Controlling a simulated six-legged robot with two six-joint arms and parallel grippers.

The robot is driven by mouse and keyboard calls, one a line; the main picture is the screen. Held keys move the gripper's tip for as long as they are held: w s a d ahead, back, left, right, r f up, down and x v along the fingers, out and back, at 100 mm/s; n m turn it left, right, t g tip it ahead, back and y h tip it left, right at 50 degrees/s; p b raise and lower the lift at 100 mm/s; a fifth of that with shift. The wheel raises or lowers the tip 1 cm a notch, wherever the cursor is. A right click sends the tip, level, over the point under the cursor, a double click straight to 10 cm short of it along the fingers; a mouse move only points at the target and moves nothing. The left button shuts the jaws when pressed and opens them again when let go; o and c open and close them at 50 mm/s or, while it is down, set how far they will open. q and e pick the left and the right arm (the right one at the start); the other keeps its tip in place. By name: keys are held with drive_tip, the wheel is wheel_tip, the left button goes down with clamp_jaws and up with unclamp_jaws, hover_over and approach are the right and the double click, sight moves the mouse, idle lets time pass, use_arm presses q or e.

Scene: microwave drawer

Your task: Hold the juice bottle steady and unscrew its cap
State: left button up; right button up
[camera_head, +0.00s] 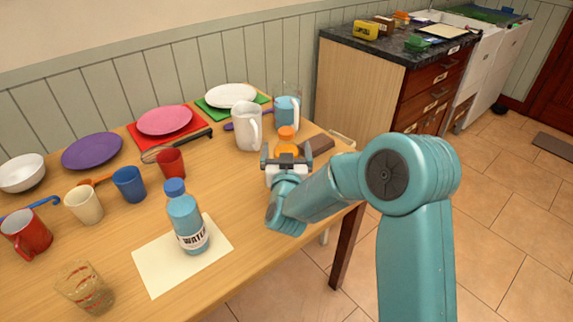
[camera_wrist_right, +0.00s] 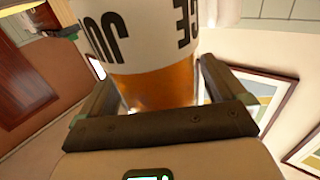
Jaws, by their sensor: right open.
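The juice bottle (camera_head: 286,144) stands near the right end of the table, with an orange cap (camera_head: 286,131) on top. My right gripper (camera_head: 287,162) is in front of it and hides its lower part. In the right wrist view the bottle (camera_wrist_right: 160,88), with orange juice and a white label, is between the fingers of my open right gripper (camera_wrist_right: 160,80). A small gap shows at the right finger; I cannot tell whether the left finger touches. The cap is outside the right wrist view. My left gripper is not in view.
A white pitcher (camera_head: 247,127) stands just left of the bottle, and a blue-filled jug (camera_head: 287,110) behind it. A brown block (camera_head: 318,145) lies to its right. A water bottle (camera_head: 187,220) stands on a paper sheet (camera_head: 150,270). Cups and plates fill the left side.

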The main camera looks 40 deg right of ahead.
drive_tip(key=c, duration=1.4)
wheel_tip(320, 180, up, 20)
drive_tip(key=p, duration=0.4)
drive_tip(key=o, duration=0.6)
drive_tip(key=shift+c, duration=0.2)
drive_tip(key=c, duration=0.8)
